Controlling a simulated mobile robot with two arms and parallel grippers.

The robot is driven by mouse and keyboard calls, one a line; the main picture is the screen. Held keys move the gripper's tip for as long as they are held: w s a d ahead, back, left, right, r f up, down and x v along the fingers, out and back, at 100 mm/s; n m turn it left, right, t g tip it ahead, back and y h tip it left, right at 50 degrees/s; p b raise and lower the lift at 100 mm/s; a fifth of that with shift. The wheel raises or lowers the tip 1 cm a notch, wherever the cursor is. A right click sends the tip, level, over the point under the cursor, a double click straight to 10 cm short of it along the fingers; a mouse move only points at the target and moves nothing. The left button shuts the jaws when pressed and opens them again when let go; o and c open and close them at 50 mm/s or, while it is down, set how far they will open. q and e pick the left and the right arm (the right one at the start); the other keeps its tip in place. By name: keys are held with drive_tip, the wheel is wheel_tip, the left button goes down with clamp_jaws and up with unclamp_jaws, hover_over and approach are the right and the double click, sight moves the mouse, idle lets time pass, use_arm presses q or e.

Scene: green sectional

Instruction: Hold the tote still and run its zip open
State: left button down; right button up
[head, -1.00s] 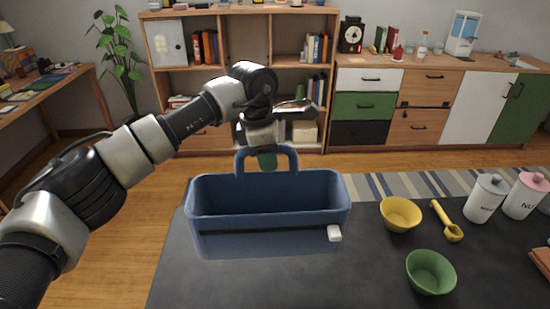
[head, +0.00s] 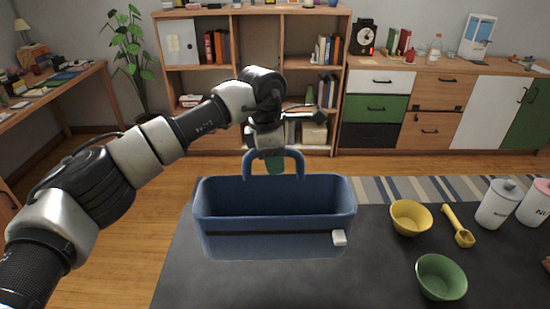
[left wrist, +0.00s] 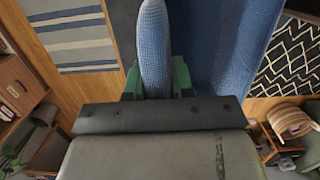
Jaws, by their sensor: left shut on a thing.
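The blue tote (head: 250,223) stands upright and open-topped at the back of the dark table, its looped handle (head: 298,160) rising at the far side. A dark zip strip (head: 275,239) runs along its front, with a white pull (head: 339,238) at the right end. My left gripper (head: 274,164) is shut on the handle's top. In the left wrist view its green fingers (left wrist: 156,80) sit on either side of the blue handle (left wrist: 154,40).
To the tote's right on the dark table (head: 330,285) are a yellow bowl (head: 411,218), a yellow scoop (head: 458,226), a green bowl (head: 441,277) and a white canister (head: 497,204). The tabletop in front of the tote is clear.

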sight(275, 194)
use_arm(q)
drive_tip(key=shift+f+b, duration=2.35)
drive_tip(key=shift+f, duration=1.55)
drive_tip(key=shift+f+b, duration=0.4)
drive_tip(key=shift+f, duration=0.25)
drive_tip(key=shift+f+b, duration=0.3)
drive_tip(key=shift+f, duration=0.2)
use_arm(e)
drive_tip(key=f, duration=0.1)
drive_tip(key=w+f, duration=0.1)
drive_tip(key=f, duration=0.1)
drive_tip(key=w+f, duration=0.1)
drive_tip(key=f, duration=0.1)
drive_tip(key=shift+w+a, duration=0.2)
drive_tip(key=shift+w, duration=0.05)
drive_tip(key=shift+s+f, duration=0.1)
drive_tip(key=shift+s, duration=0.25)
use_arm(q)
drive_tip(key=shift+r, duration=0.1)
use_arm(e)
drive_tip(key=shift+w, duration=0.2)
